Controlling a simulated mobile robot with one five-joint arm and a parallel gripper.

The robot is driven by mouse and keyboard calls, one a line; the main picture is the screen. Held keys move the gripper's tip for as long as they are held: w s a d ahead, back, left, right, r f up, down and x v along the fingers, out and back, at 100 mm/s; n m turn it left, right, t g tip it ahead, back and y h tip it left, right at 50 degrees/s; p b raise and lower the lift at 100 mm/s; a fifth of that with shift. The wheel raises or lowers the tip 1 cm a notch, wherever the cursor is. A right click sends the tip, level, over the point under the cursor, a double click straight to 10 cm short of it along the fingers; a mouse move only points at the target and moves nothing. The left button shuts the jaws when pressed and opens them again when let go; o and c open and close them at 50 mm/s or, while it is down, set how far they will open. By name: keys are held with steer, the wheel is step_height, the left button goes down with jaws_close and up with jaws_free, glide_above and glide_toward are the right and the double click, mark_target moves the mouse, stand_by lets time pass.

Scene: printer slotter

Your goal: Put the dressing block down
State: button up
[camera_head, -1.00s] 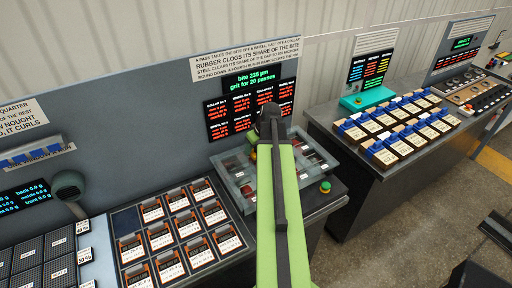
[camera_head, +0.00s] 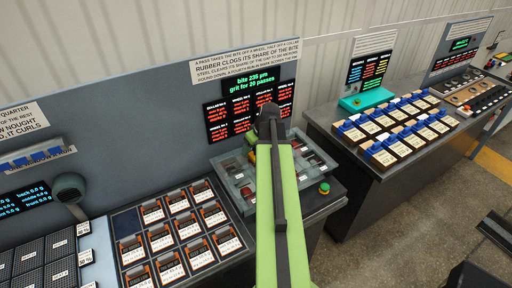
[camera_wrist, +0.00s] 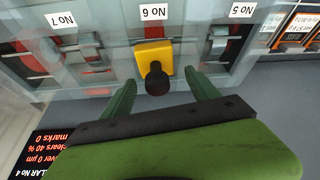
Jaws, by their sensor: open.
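The dressing block appears to be the yellow block with a black knob (camera_wrist: 152,57), seen in the wrist view at the slot labelled No 6. My gripper (camera_wrist: 160,78) is open, with one green finger on each side of the black knob and a gap to each. The block's underside contact is hard to tell from this angle. In the head view my green arm reaches over the clear-covered case (camera_head: 236,178), and hides the gripper and most of the block.
Slots labelled No 7 (camera_wrist: 58,20) and No 5 (camera_wrist: 241,9) flank the block. A rack of labelled cartridges (camera_head: 127,222) lies left of the case. A green button (camera_head: 324,187) stands to its right. Another bench with blue-topped blocks (camera_head: 383,155) is further right.

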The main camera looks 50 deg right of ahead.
steer(key=p+v, duration=1)
steer(key=v, duration=0.2)
steer(key=shift+d, duration=0.1)
steer(key=w+a+f+g+y, duration=0.1)
steer(key=w+a, duration=0.2)
steer(key=a, duration=0.4)
steer(key=w+a, duration=0.4)
steer(key=a, duration=0.4)
steer(key=a+n+g, duration=0.1)
steer(key=a+g, duration=0.2)
steer(key=a, duration=2.6)
steer(key=shift+w+f, duration=0.3)
steer(key=shift+f, duration=0.15)
steer(key=shift+a, duration=0.1)
